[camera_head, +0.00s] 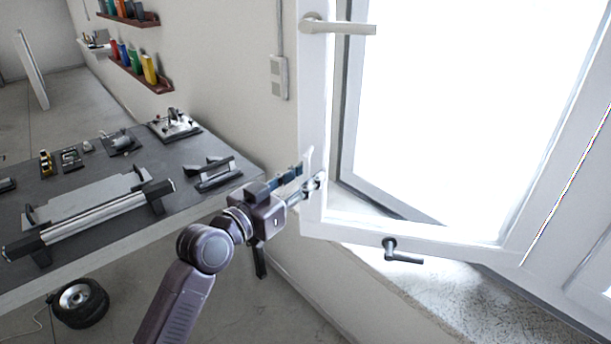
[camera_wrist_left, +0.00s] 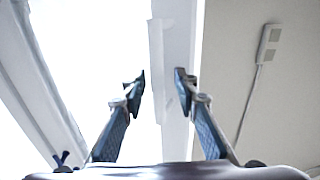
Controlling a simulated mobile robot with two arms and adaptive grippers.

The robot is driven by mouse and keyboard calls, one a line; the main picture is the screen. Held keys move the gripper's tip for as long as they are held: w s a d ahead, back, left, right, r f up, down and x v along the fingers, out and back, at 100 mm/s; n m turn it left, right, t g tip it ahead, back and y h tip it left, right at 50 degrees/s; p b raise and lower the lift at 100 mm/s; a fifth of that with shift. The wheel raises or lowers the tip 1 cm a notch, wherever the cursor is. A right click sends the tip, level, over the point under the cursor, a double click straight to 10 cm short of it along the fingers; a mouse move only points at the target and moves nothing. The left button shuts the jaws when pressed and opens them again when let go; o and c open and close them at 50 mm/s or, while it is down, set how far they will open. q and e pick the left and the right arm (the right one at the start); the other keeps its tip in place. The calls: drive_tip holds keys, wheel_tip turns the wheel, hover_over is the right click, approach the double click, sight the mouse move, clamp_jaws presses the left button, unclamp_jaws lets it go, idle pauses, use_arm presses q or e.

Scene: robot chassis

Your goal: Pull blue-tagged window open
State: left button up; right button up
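The white-framed window sash (camera_head: 314,120) stands swung out from the wall on the right side of the head view, with bright glass. A silver lever handle (camera_head: 338,26) is on its upper left stile, and a darker handle (camera_head: 401,253) is at its bottom rail. My left gripper (camera_head: 311,178) is at the sash's lower left edge. In the left wrist view its two fingers (camera_wrist_left: 158,88) are apart, with the white frame edge (camera_wrist_left: 172,60) showing between and beyond them. Contact cannot be told. I make out no blue tag. My right gripper is out of view.
A grey workbench (camera_head: 80,182) with tools and a metal roller stands at left, close to my left arm. A black wheel (camera_head: 80,302) lies on the floor below. The speckled sill (camera_head: 440,295) is under the window. A wall switch (camera_head: 279,77) is left of the sash.

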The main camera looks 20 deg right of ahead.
use_arm(q)
drive_tip(key=shift+a, duration=0.1)
drive_tip(key=v, duration=1.2)
drive_tip(key=shift+w+f, duration=0.1)
